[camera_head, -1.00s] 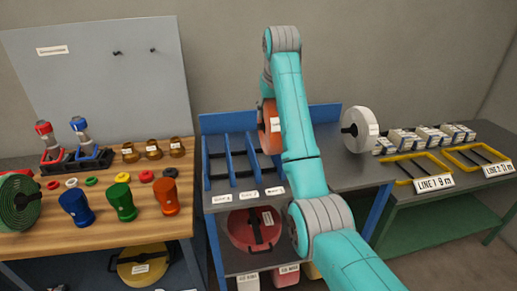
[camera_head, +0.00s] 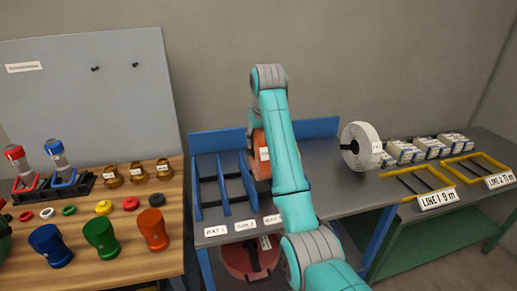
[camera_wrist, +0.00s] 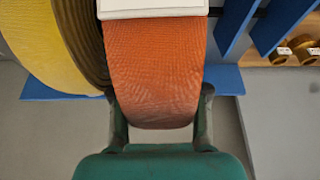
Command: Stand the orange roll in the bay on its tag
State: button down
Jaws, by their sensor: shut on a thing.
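The orange roll (camera_head: 262,155) has a white label. It is upright at the right end of the blue-divided rack, partly hidden by my arm in the head view. In the wrist view, my gripper (camera_wrist: 160,118) is shut on the orange roll (camera_wrist: 155,75), one finger on each side. The rack's blue dividers (camera_head: 224,178) form bays with white tags (camera_head: 244,225) along the front edge. The tag wording is too small to read surely. I cannot tell whether the roll touches the rack floor.
A white roll (camera_head: 361,146) stands on the grey table to the right. A yellow roll (camera_wrist: 55,45) is close beside the orange roll in the wrist view. Bottles and brass fittings (camera_head: 137,172) are on the left bench. Yellow frames (camera_head: 425,180) lie on the right.

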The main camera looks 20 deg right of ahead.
jog(key=shift+f, duration=1.7)
jog(key=c, duration=0.6)
grip_release()
jog(key=shift+f, duration=0.2)
